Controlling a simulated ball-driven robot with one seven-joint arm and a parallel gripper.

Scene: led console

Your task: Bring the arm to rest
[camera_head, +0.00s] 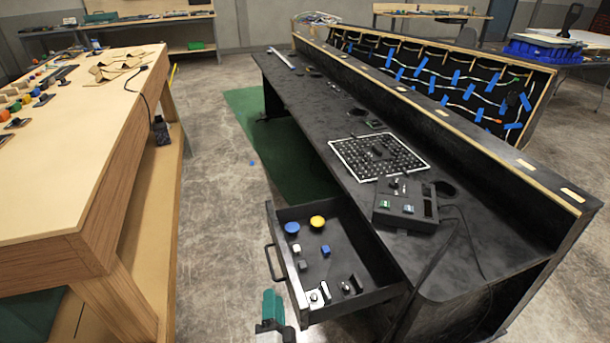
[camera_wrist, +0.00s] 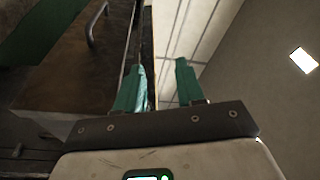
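My gripper (camera_head: 271,305) is at the bottom of the head view, just in front of the near corner of the open drawer (camera_head: 288,265). In the wrist view my gripper (camera_wrist: 160,68) shows two green fingers apart, with nothing between them. A dark bar-shaped handle (camera_wrist: 92,28) shows at the upper left of the wrist view, clear of the fingers. Most of my arm is outside the head view.
The drawer, holding a blue knob (camera_head: 292,228), a yellow knob (camera_head: 317,222) and small parts, juts from the black console desk (camera_head: 330,133). A control box (camera_head: 405,205) sits on the desk. A wooden workbench (camera_head: 75,150) stands left; bare floor (camera_head: 215,215) lies between.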

